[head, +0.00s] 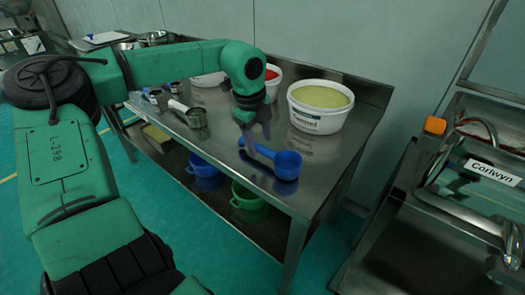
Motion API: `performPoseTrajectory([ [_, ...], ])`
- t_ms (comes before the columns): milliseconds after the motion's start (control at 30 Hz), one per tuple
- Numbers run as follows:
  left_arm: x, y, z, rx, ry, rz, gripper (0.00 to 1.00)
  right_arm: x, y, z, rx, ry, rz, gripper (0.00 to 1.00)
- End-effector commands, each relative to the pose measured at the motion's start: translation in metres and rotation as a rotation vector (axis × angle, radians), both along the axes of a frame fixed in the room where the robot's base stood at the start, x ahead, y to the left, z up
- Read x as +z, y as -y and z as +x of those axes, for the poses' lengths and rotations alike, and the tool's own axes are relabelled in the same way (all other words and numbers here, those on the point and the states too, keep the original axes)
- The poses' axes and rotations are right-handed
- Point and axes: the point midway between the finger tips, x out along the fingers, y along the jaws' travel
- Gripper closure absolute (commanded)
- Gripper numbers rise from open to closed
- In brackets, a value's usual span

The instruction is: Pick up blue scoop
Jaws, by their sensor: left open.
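The blue scoop (286,165) lies on the steel table (318,180) near its front right part. Its cup is to the right and its handle points left and back, toward my gripper. My left gripper (256,134) reaches over the table from the left, pointing down, with its fingers just above and behind the handle end. It is open and appears empty. I cannot tell whether a finger touches the handle. My right gripper is not in the picture.
A white tub of yellowish powder (318,122) stands behind the scoop. Another tub with red contents (272,84) is partly hidden behind my arm. Blue and green buckets sit on the lower shelf. A metal machine (460,190) stands right.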

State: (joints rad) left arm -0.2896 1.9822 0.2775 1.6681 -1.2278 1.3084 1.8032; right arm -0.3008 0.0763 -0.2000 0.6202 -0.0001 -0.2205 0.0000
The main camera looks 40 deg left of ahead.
Motion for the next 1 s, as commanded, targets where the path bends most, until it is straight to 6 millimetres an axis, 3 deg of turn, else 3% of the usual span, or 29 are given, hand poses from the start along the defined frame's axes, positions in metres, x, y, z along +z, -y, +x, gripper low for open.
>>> performPoseTrajectory([
  [100,-0.020,0.000,0.003,0.000,-0.004,-0.001,0.36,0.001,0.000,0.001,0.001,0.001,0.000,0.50],
  [333,-0.024,0.000,0.005,0.000,0.001,-0.001,0.36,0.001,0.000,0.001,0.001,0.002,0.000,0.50],
  [367,-0.024,0.000,0.005,0.000,0.001,-0.001,0.43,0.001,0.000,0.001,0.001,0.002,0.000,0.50],
  [500,-0.023,0.000,0.005,0.000,0.000,-0.001,0.97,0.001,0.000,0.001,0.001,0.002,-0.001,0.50],
  [533,-0.023,0.000,0.005,0.000,0.000,-0.001,1.00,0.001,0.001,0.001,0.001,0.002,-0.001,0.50],
  [833,-0.022,0.000,0.005,0.000,0.001,0.000,1.00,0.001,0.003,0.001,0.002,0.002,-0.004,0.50],
  [1000,-0.007,0.000,0.006,0.000,0.002,0.001,1.00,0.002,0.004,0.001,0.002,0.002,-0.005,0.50],
])
